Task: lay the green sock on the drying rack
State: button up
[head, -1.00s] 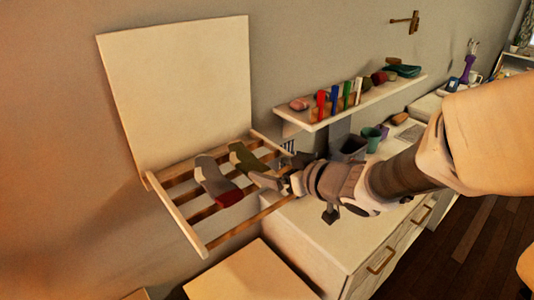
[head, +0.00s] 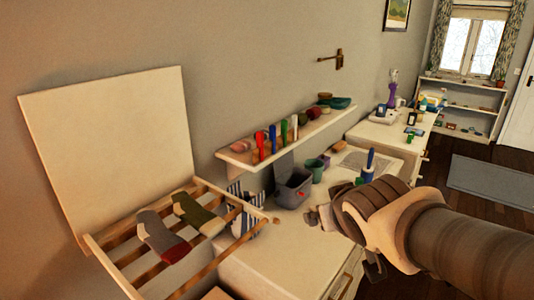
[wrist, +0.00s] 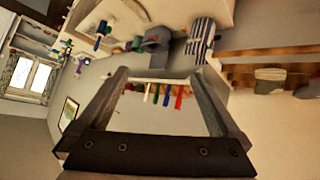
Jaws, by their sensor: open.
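The green sock (head: 200,214) is dark olive with a paler end. It lies across the wooden slats of the drying rack (head: 118,233) in the head view, with nothing gripping it. A grey sock with a red end (head: 161,238) lies beside it on the left. My gripper (head: 314,217) is open and empty, right of the rack and above the white cabinet top. In the wrist view my two fingers (wrist: 160,84) are spread with nothing held between them. The rack's slats (wrist: 262,52) and socks (wrist: 270,75) show at the right there.
A wall shelf (head: 285,135) holds several coloured upright items and small objects. A grey bin (head: 293,188), a striped cloth (head: 243,210) and a green cup (head: 316,171) are on or by the white cabinet (head: 285,250). A pale upright panel (head: 110,150) stands behind the rack.

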jog(key=s+a+f+m+g, duration=0.1)
jog(key=s+g, duration=0.3)
jog(key=s, duration=0.9)
jog(key=shift+s+f+m+g+y, duration=0.25)
jog(key=shift+f+m+g+y, duration=0.05)
jog(key=shift+y, duration=0.1)
